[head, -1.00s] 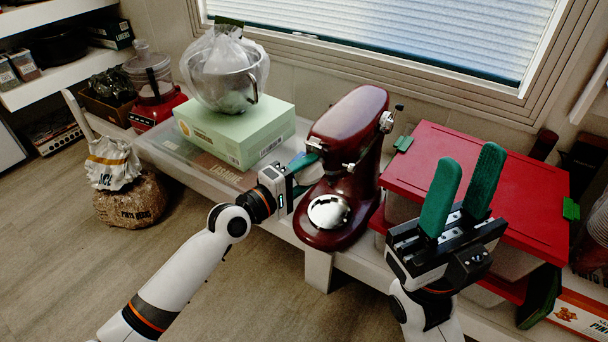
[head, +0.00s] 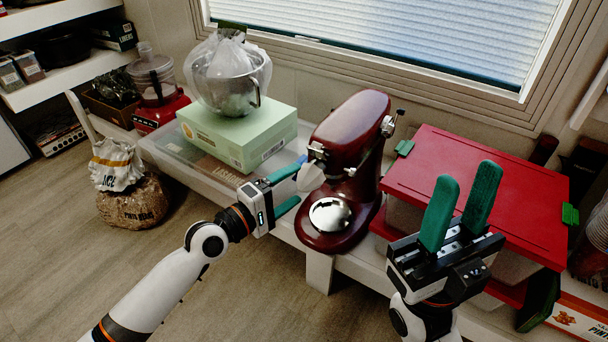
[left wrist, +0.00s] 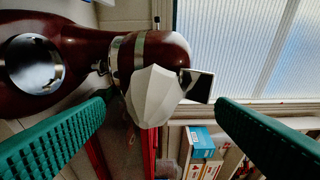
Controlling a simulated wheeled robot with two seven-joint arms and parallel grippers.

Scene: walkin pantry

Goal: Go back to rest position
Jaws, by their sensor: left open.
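My left gripper (head: 292,188) is open beside the left side of the dark red stand mixer (head: 345,140), with nothing between its green fingers. The mixer also shows in the left wrist view (left wrist: 88,48). A white faceted beater (head: 311,177) hangs from the mixer head; in the left wrist view the beater (left wrist: 155,97) shows beyond the gap between the fingers. The round silver bowl seat (head: 329,214) on the mixer base is empty. My right gripper (head: 460,208) points up in front of the red-lidded bin, its green fingers apart and nothing between them.
A metal bowl (head: 228,92) in clear plastic stands on a green box (head: 240,138) left of the mixer. A red-lidded bin (head: 475,185) is at the right. Sacks (head: 130,195) sit on the floor at left. The floor in front of the bench is clear.

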